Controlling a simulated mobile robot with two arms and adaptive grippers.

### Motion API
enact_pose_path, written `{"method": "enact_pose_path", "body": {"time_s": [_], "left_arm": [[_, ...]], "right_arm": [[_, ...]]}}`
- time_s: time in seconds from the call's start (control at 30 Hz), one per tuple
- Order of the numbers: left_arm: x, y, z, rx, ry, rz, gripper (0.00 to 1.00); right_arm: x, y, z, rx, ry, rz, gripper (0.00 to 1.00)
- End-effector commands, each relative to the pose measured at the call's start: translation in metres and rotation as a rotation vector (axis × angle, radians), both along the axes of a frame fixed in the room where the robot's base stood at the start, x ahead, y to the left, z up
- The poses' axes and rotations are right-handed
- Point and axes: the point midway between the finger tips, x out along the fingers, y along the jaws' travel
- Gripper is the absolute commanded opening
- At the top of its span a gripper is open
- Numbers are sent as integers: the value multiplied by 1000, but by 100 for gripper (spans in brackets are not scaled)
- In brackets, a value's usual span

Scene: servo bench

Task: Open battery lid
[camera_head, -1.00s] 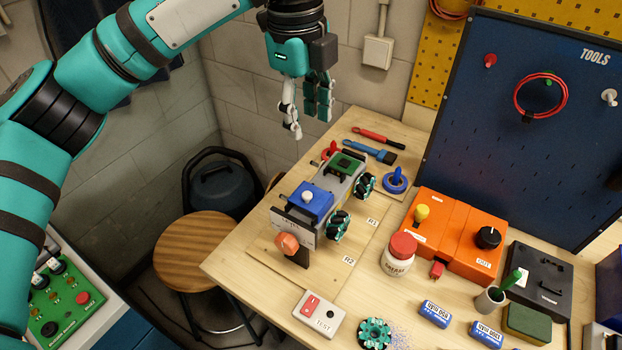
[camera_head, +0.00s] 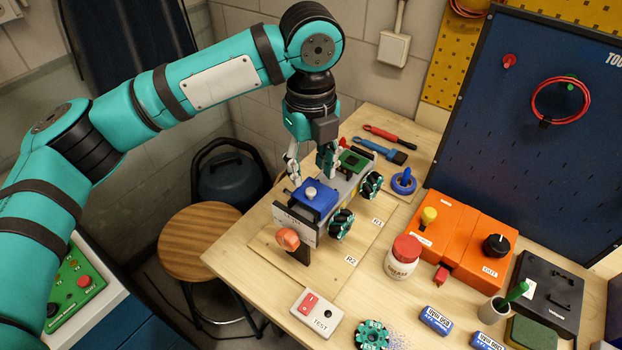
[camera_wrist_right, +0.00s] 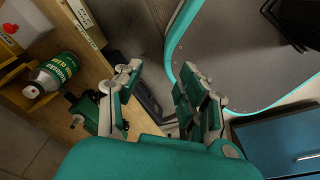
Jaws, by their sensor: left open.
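The small wheeled robot stands on the bench (camera_head: 230,258) in the head view. On its top is the blue battery lid (camera_head: 318,206) with a pale round knob (camera_head: 310,191); the lid looks closed. My left gripper (camera_head: 311,170) is open just behind and above the lid, fingers pointing down on either side. I cannot tell whether they touch the robot. The green board (camera_head: 353,160) sits behind the lid. My right gripper (camera_wrist_right: 160,75) shows only in the right wrist view, open and empty, away from the lid.
A blue tape roll with its peg (camera_head: 403,182), an orange box (camera_head: 450,235), a grease jar (camera_head: 402,260) and a test switch box (camera_head: 316,312) stand around the robot. A red-handled tool (camera_head: 388,134) and a blue brush (camera_head: 385,151) lie behind it. A stool (camera_head: 197,240) stands left.

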Motion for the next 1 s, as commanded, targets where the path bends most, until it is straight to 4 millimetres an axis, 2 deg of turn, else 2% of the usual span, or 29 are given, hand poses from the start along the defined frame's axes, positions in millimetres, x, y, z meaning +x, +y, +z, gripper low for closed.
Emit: {"method": "enact_pose_path", "body": {"time_s": [0.1, 0.3, 0.67, 0.9, 0.97, 1.0], "left_arm": [[-1, 1, -20, 2, 2, -1, 41], [0, 0, -41, 0, 0, -1, 41], [0, 0, -46, 0, 0, -1, 40], [0, 0, -45, 0, 0, -1, 8], [0, 0, -45, 0, 0, 0, 1], [0, 0, -45, 0, 0, 0, 0]], "right_arm": [[1, -2, 5, -3, -2, 0, 40], [-1, -2, 7, -1, 2, 1, 40], [-7, 6, 7, 7, 11, 3, 40], [-7, 10, 7, 12, 11, 3, 40], [-7, 10, 7, 11, 11, 3, 40], [-7, 10, 7, 11, 11, 3, 40]]}}
